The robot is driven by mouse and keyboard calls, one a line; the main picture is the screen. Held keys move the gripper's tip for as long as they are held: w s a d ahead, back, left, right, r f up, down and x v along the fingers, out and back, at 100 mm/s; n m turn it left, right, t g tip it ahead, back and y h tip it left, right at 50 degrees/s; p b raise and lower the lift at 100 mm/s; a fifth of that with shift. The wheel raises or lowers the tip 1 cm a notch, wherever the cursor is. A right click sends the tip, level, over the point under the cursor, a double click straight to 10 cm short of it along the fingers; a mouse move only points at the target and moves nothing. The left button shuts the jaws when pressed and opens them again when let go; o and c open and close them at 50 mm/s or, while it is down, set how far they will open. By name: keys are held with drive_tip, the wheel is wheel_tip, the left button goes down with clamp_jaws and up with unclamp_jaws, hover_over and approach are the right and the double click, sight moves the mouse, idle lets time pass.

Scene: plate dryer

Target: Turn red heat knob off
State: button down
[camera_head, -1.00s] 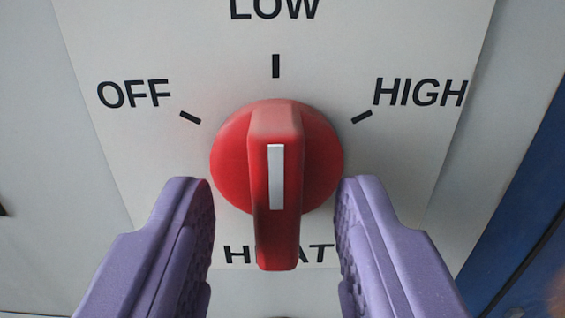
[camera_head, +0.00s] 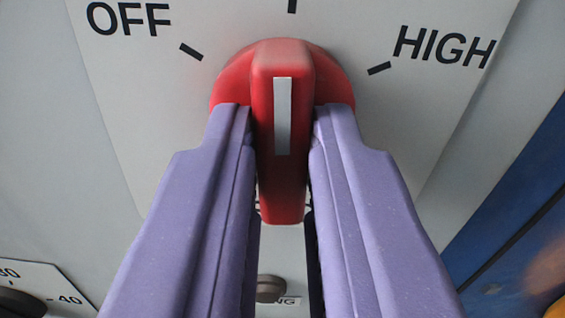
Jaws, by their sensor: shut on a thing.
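The red heat knob (camera_head: 290,190) is in the middle of the head camera view, on a pale label plate (camera_head: 170,110). Its raised grip bar stands upright in the picture, with a white pointer stripe on it. The stripe lines up with the tick mark at the top, between the OFF mark (camera_head: 191,52) at left and the HIGH mark (camera_head: 379,68) at right. My gripper (camera_head: 282,125) has its purple fingers shut on the knob's bar, one on each side. The fingers hide the lower sides of the knob and most of the HEAT lettering.
A dark dial (camera_head: 20,303) with a numbered scale shows at the lower left. A small dark round part (camera_head: 270,289) with a label lies below the knob. A blue panel (camera_head: 515,225) is at the right. The plate around the knob is clear.

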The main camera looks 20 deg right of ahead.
drive_tip(key=n+p, duration=0.2)
drive_tip(key=n, duration=0.4)
drive_tip(key=shift+a+r+p, duration=0.1)
drive_tip(key=shift+p, duration=0.25)
drive_tip(key=n+p, duration=0.2)
drive_tip(key=n, duration=0.2)
drive_tip(key=shift+n+p, duration=0.3)
drive_tip(key=shift+n, duration=0.1)
drive_tip(key=c, duration=1.1)
unclamp_jaws()
drive_tip(key=v, duration=0.7)
drive_tip(key=shift+s+a+p, duration=0.15)
drive_tip(key=shift+s+p, duration=0.15)
drive_tip(key=shift+s, duration=0.05)
drive_tip(key=shift+w, duration=0.1)
